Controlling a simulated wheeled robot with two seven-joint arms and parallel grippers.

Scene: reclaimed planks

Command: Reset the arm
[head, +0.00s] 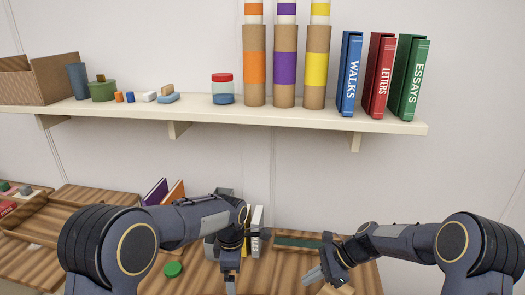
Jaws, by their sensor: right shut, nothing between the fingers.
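My right arm comes in from the right, and its gripper (316,275) hangs low over the plank table, pointing down and left. Its fingers are shut with nothing between them. A pale wooden block (338,290) shows at the bottom edge close to this gripper; I cannot tell whether they touch. My left arm reaches in from the left, and its gripper (231,284) points straight down over the table near the bottom edge. The left fingertips are partly cut off, so its opening is unclear.
A wall shelf (200,113) carries tall banded cylinders (254,67), a blue book (349,75), red and green books and small items. The plank table (190,280) holds a green disc (173,269), a wooden tray (45,217) and upright books (257,231) behind my left gripper.

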